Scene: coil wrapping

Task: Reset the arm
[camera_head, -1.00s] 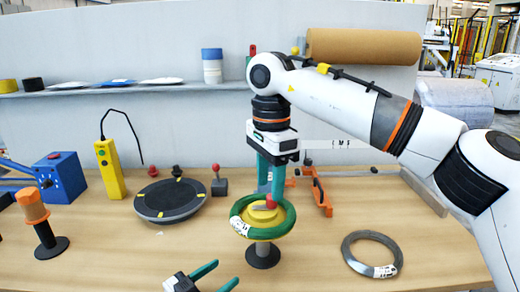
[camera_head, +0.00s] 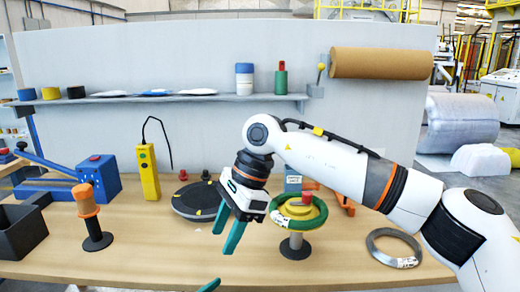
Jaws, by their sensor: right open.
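My right gripper (camera_head: 227,235) has two teal fingers pointing down, spread apart with nothing between them. It hangs over the table, left of the green coil (camera_head: 279,217). The green coil lies around the yellow top (camera_head: 305,211) of a dark-based stand, which has a red knob (camera_head: 307,197). A grey coil (camera_head: 409,240) lies flat on the table at the right, below my right arm. Of my left gripper, only a teal finger (camera_head: 209,286) shows at the bottom edge; its opening cannot be seen.
A dark round turntable (camera_head: 188,201) stands behind my right gripper. A yellow control box (camera_head: 149,172), a blue device (camera_head: 97,177), an orange-handled stand (camera_head: 92,217) and a black bin (camera_head: 20,230) are at the left. The front middle of the table (camera_head: 160,262) is clear.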

